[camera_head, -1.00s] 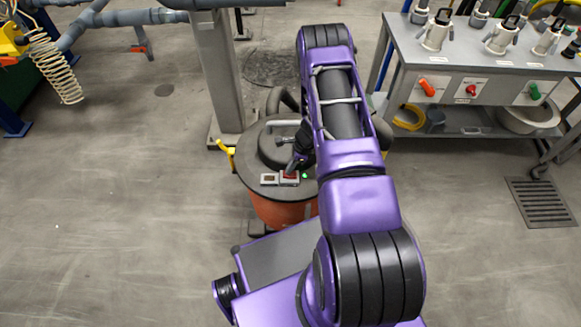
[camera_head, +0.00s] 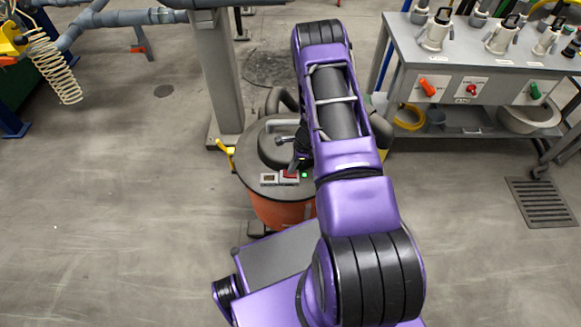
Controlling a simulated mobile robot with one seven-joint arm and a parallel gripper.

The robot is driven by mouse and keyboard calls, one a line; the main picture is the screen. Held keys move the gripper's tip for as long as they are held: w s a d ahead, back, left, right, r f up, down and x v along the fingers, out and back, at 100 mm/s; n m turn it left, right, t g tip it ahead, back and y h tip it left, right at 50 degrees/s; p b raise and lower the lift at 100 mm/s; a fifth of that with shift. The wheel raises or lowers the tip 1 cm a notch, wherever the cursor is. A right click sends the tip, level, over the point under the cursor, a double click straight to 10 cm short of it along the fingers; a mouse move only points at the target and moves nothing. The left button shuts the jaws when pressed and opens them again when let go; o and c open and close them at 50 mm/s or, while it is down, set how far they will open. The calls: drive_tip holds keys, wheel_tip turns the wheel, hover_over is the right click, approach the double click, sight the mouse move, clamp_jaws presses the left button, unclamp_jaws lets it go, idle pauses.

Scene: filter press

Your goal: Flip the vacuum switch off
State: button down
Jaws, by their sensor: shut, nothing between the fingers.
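The vacuum is an orange drum (camera_head: 272,208) with a dark grey lid (camera_head: 253,164), standing on the floor at the middle of the head view. A small panel on the front of its lid carries a red switch (camera_head: 288,174). A green light (camera_head: 304,175) glows just right of the switch. My gripper (camera_head: 299,165) is shut and empty, just above and behind the switch and light. It is small and partly hidden by my arm, so I cannot tell whether it touches the panel. The tilt of the switch is too small to read.
A grey post (camera_head: 217,75) stands behind the vacuum to the left, with a yellow handle (camera_head: 225,150) near its foot. A grey workbench (camera_head: 510,65) with several valves and colored handles stands at the right.

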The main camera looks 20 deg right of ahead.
drive_tip(key=shift+s+d+f, duration=0.4)
drive_tip(key=shift+s+d, duration=0.05)
drive_tip(key=shift+s, duration=0.05)
drive_tip(key=p+v, duration=0.2)
drive_tip(key=v, duration=1.2)
drive_tip(key=shift+w+r+p, duration=0.2)
drive_tip(key=shift+p, duration=0.15)
drive_tip(key=shift+d, duration=0.15)
drive_tip(key=m, duration=1.2)
drive_tip(key=a+m, duration=0.1)
drive_tip(key=m, duration=0.5)
drive_tip(key=shift+w+r+y, duration=0.15)
drive_tip(key=shift+r+y, duration=0.05)
drive_tip(key=shift+y, duration=0.2)
